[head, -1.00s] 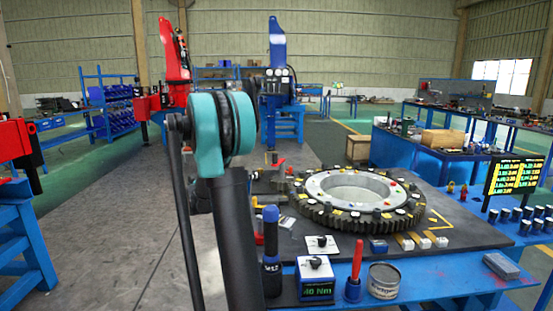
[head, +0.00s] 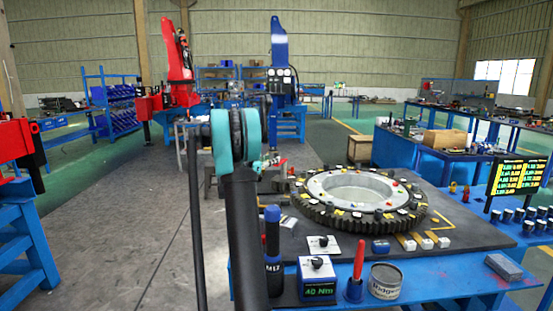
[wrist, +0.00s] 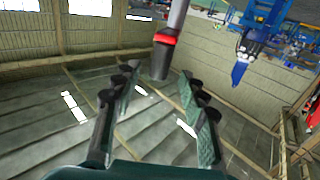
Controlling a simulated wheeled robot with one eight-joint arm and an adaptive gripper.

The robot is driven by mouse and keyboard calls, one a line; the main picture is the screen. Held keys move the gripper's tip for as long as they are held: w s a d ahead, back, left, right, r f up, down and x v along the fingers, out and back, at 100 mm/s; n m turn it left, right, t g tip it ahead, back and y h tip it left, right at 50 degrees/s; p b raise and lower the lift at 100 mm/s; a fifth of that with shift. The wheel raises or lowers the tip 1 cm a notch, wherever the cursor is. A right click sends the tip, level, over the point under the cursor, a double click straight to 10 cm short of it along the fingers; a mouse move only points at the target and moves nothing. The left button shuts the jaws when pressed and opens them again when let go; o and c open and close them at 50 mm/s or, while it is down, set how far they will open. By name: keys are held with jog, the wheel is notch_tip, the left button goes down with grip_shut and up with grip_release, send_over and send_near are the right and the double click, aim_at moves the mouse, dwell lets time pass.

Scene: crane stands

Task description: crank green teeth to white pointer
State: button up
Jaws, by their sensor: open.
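A large toothed ring (head: 318,213) lies flat on the dark top of the blue bench, around a pale inner ring (head: 325,192). I cannot make out green teeth or a white pointer for certain. My gripper (wrist: 157,92) is open in the wrist view, its two fingers apart. A grey and black rod with a red band (wrist: 165,52), which looks like a crank handle, lies between and beyond the fingertips, not gripped. In the head view my arm hides much of the area left of the ring.
A display (head: 516,176) stands at right. The floor at left is clear.

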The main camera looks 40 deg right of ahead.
aim_at(277, 164)
jog(key=shift+x, duration=2.45)
grip_shut()
